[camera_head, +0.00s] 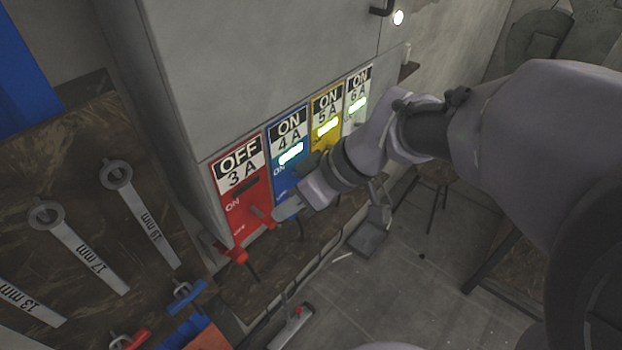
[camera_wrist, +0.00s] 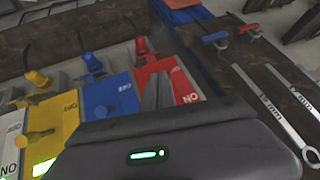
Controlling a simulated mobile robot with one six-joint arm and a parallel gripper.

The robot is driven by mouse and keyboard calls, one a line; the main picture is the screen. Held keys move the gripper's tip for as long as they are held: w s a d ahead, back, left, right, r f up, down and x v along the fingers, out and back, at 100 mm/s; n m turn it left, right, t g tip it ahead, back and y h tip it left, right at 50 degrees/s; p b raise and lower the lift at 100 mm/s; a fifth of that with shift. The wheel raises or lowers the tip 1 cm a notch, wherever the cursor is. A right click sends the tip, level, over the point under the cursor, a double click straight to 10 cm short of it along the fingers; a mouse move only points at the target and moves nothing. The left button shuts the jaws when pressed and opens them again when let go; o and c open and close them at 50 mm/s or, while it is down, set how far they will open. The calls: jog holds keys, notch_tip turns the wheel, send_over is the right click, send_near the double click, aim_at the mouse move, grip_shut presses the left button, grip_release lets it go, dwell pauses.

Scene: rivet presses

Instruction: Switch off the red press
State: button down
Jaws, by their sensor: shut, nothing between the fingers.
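The red switch panel (camera_head: 230,200), labelled OFF 3 A, is at the left end of a row on a grey cabinet. Its indicator window (camera_head: 246,187) is dark. A red lever (camera_head: 259,213) sits low on the panel, near its OFF mark. My gripper (camera_head: 279,214) is shut and empty, with its tips right beside this lever; I cannot tell whether they touch. In the wrist view, my fingers (camera_wrist: 159,92) lie over the red panel (camera_wrist: 183,82) and hide part of it, including the lever.
Blue 4 A (camera_head: 290,158), yellow 5 A (camera_head: 327,118) and white 6 A (camera_head: 357,98) panels read ON with lit windows. A red plug (camera_head: 236,255) hangs below the red panel. Wrenches (camera_head: 141,215) lie on a wooden board at left. A wooden ledge (camera_head: 265,287) runs under the cabinet.

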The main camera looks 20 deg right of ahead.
jog(key=shift+r+t+y, duration=0.25)
jog(key=shift+t+y, duration=0.05)
jog(key=shift+t, duration=0.1)
jog(key=shift+r, duration=0.1)
jog(key=shift+r+p, duration=0.45)
jog(key=shift+r, duration=0.1)
